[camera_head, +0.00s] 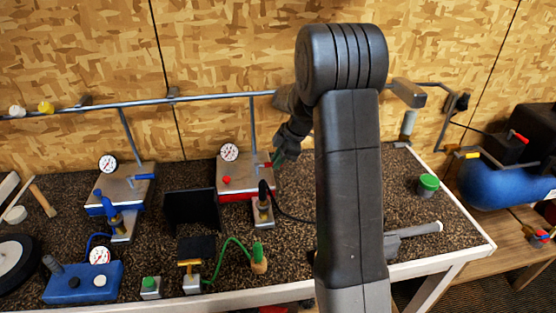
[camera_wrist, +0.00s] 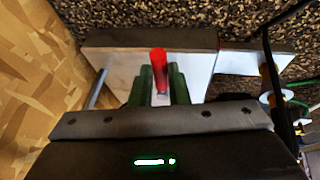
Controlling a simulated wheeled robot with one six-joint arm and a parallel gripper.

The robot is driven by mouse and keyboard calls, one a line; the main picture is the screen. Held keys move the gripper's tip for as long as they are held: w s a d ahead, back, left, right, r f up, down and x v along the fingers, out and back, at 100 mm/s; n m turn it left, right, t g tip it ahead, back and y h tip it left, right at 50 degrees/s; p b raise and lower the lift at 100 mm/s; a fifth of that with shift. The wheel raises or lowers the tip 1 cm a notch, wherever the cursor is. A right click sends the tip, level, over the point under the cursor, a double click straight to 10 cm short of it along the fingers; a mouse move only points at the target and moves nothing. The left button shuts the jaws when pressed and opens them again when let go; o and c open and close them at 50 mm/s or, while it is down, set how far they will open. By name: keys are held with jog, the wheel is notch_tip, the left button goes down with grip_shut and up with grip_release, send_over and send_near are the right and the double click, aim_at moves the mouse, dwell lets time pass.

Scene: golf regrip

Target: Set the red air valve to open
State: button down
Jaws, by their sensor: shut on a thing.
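The red valve lever (camera_wrist: 159,66) stands between the two green fingers of my gripper (camera_wrist: 162,86) in the wrist view. My gripper is shut on it. In the head view, my gripper (camera_head: 276,160) is at the right back edge of the red station (camera_head: 235,197), which has a grey top, a gauge (camera_head: 229,152) and a red button (camera_head: 226,180). My arm and gripper hide most of the valve there, so I cannot tell its setting from that view.
A blue station (camera_head: 125,188) with a blue lever (camera_head: 144,177) stands to the left. A metal air pipe (camera_head: 205,99) runs along the wall behind. A dark screen (camera_head: 190,209) and a tool on a stand (camera_head: 263,203) are close in front. A green-topped cup (camera_head: 428,184) is at the right.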

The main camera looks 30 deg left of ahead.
aim_at(257, 173)
jog(key=s+m+t+b, duration=0.1)
jog(key=m, duration=0.1)
jog(key=s+m+t+b, duration=0.1)
jog(key=m+b, duration=0.1)
jog(key=s+d+m+t+b, duration=0.1)
jog(key=s+m+b, duration=0.1)
jog(key=m, duration=0.1)
jog(key=shift+s+a+m+t+h+b, duration=0.1)
jog(key=shift+s+m+t+h+b, duration=0.2)
jog(key=shift+s+m+t+b, duration=0.55)
jog(key=m, duration=0.1)
jog(key=s+m+h+b, duration=0.1)
jog(key=m, duration=0.1)
jog(key=s+a+m+b, duration=0.1)
jog(key=m, duration=0.1)
jog(key=shift+a+f+t, duration=0.1)
jog(key=shift+t, duration=0.25)
jog(key=shift+s+a+m+t+h+b, duration=0.1)
jog(key=shift+s+a+m+h+b, duration=0.25)
jog(key=shift+m, duration=0.3)
jog(key=shift+s+a+m+t+h+b, duration=0.1)
jog(key=shift+m+h+b, duration=0.2)
jog(key=shift+m+b, duration=0.3)
jog(key=shift+s+a+m+t+h+b, duration=0.1)
jog(key=shift+s+a+m+h+b, duration=0.2)
jog(key=shift+m, duration=0.4)
jog(key=shift+w, duration=0.1)
jog(key=c, duration=1.4)
grip_release()
